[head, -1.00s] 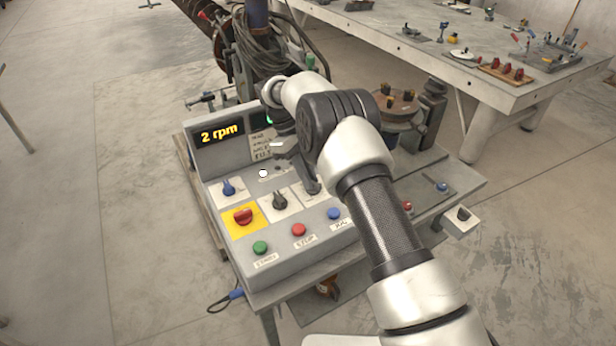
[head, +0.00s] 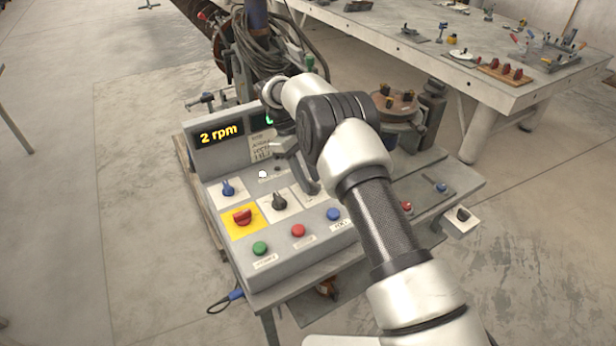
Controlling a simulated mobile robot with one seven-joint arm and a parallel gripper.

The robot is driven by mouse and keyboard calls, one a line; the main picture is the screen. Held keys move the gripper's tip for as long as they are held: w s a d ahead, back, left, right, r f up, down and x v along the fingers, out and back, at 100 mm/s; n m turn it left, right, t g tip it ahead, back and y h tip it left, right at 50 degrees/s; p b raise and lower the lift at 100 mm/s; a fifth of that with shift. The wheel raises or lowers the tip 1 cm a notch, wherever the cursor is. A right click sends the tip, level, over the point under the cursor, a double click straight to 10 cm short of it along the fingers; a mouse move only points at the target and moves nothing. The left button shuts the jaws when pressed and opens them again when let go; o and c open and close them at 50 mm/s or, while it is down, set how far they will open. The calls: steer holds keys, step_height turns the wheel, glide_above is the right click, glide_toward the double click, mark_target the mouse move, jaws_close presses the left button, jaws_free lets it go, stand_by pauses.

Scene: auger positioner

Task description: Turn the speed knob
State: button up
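The grey control box (head: 215,165) has a display (head: 219,134) that reads "2 rpm". Its top carries a blue knob (head: 228,188), a black knob (head: 279,201) and a red knob (head: 242,217) on a yellow plate. The labels are too small to read, so I cannot tell which is the speed knob.
A green button (head: 260,248), a red button (head: 298,230) and a blue button (head: 333,214) line the box's front. A second display (head: 267,120) is partly hidden by my arm. A workbench (head: 400,45) with tools stands behind.

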steer(key=v, duration=0.7)
steer(key=shift+r, duration=0.2)
steer(key=shift+a, duration=0.1)
steer(key=s+d+r+m+t+y+p, duration=0.1)
steer(key=s+d+r+m, duration=0.2)
steer(key=r, duration=0.6)
steer(key=s+d+r+m+t+y+p, duration=0.1)
steer(key=s+d+r, duration=0.35)
steer(key=r, duration=0.35)
steer(key=s+d+r+m+t+y+p, duration=0.1)
steer(key=s+d+r, duration=0.3)
steer(key=r, duration=0.5)
steer(key=s+d+r+m+t, duration=0.2)
steer(key=s+d+r+m, duration=0.15)
steer(key=s+d, duration=0.45)
steer(key=s+d+f+m+t+p, duration=0.1)
steer(key=s+f+m+t, duration=0.1)
steer(key=s, duration=1.2)
step_height(320, 180, down, 3)
steer(key=shift+s+d+r+m+t+y, duration=0.2)
steer(key=shift+s+m+t+y, duration=0.15)
steer(key=shift+m, duration=0.5)
steer(key=shift+a, duration=0.1)
